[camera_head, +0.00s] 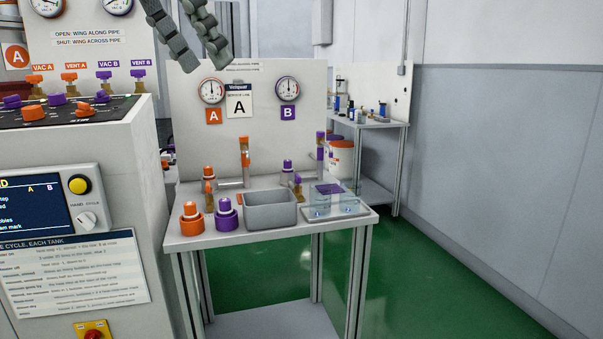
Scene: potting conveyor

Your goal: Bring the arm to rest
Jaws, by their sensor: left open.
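My left gripper (204,60) shows at the top of the view, left of centre. Its two grey fingers point down and are apart, with nothing between them. It appears in front of the upright white panel (190,130) that carries two gauges. My right gripper is not in view.
A small table (232,241) holds a grey bin (268,213), an orange-collared bottle (191,219), a purple-collared bottle (226,215) and a clear tray (335,213). A control cabinet (130,130) stands at left. Green floor (440,270) is clear at right.

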